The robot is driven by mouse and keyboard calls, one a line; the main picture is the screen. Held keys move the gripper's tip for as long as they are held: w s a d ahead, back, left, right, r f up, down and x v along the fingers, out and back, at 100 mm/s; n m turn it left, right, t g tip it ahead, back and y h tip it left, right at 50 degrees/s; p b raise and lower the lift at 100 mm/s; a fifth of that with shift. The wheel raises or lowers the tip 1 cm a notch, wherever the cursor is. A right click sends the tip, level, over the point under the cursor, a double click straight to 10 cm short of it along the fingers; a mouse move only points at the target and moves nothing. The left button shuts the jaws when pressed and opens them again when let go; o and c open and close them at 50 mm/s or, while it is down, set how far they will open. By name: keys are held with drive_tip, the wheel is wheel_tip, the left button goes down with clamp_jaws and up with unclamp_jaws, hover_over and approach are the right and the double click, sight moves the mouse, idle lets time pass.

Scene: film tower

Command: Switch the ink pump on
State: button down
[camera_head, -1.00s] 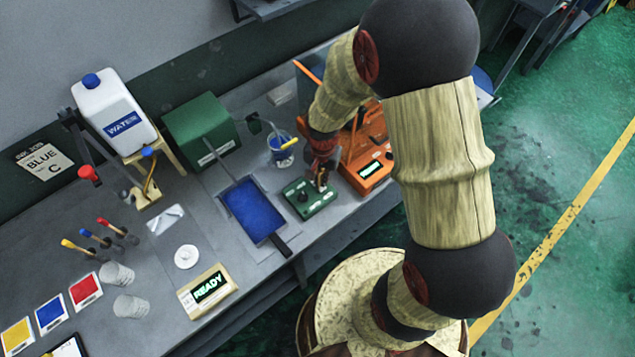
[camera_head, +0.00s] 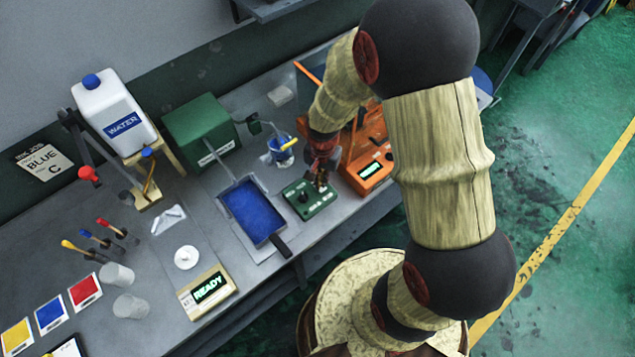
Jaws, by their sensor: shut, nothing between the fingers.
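A small green control box (camera_head: 309,205) with a black knob (camera_head: 303,196) and small markings sits on the bench, left of the orange machine. My gripper (camera_head: 320,184) is shut and empty, pointing down at the box's right part, right of the knob. I cannot tell whether its tips touch the box. They hide part of the box's top and whatever switch may be there. A larger green box (camera_head: 200,132) with a white label stands behind, with a pipe reaching toward the blue tray (camera_head: 253,210).
An orange machine (camera_head: 369,179) with a lit display stands close to the right of my gripper. A blue-and-white pot (camera_head: 281,151) stands behind. A scale (camera_head: 207,291) reading READY, a water jug (camera_head: 112,112) and cups are to the left.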

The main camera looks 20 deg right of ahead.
drive_tip(key=shift+f+b, duration=0.8)
drive_tip(key=shift+f, duration=0.4)
idle(0.7)
drive_tip(key=shift+r, duration=0.15)
drive_tip(key=shift+r+p, duration=2.65)
drive_tip(key=shift+r, duration=0.75)
drive_tip(key=shift+s+n, duration=0.1)
drive_tip(key=shift+n, duration=0.2)
drive_tip(key=s+r+n+t+b, duration=0.2)
drive_tip(key=s+r+n+b, duration=0.2)
drive_tip(key=s+r, duration=0.3)
drive_tip(key=s+r+n+t+b, duration=0.3)
drive_tip(key=s+r+b, duration=0.3)
drive_tip(key=r, duration=0.8)
drive_tip(key=shift+s+r+n+t+b, duration=0.3)
drive_tip(key=shift+s+r+n+b, duration=0.1)
drive_tip(key=shift+b, duration=0.3)
